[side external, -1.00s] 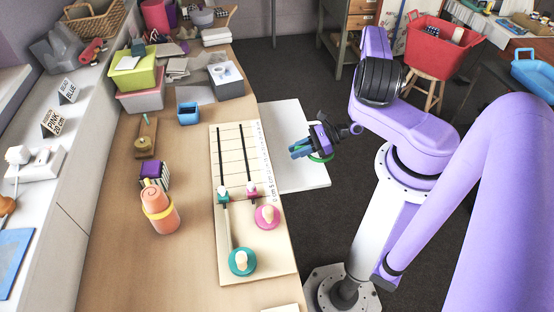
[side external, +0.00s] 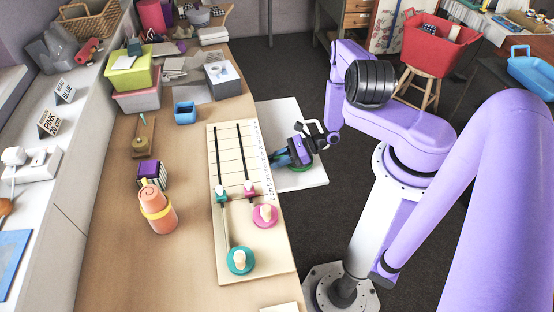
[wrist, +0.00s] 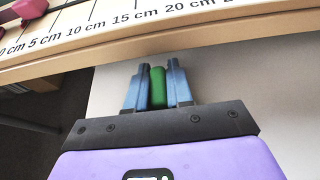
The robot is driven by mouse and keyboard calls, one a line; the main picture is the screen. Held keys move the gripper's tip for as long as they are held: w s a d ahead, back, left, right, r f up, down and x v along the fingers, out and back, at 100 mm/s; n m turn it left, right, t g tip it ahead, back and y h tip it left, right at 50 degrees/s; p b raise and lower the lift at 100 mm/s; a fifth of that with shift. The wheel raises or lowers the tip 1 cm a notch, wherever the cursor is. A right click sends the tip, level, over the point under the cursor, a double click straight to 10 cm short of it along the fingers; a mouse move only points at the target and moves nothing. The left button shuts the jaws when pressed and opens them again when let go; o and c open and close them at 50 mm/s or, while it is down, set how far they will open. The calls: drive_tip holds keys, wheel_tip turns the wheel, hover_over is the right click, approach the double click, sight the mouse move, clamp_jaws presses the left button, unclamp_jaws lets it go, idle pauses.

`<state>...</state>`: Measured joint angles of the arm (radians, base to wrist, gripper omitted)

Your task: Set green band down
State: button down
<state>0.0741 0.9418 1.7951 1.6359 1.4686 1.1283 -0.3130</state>
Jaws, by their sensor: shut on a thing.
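My gripper (side external: 280,158) is shut on the green band (wrist: 157,88). In the wrist view the band shows as a short green piece between the two blue fingers (wrist: 157,92). In the side view a bit of green shows beside the gripper, and the rest is hidden by it. The gripper is over the white panel (side external: 283,115) beside the table, close to the right edge of the measuring board (side external: 232,150). I cannot tell whether the band touches the panel.
The measuring board carries a pink slider (side external: 249,189), a teal slider (side external: 221,193), and pink (side external: 265,216) and teal (side external: 241,262) spools. In the wrist view its centimetre scale (wrist: 110,28) crosses ahead of the fingers. An orange roll with a yellow band (side external: 158,211) stands on the table.

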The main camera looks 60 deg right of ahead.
drive_tip(key=c, duration=1)
unclamp_jaws()
drive_tip(key=shift+f, duration=0.1)
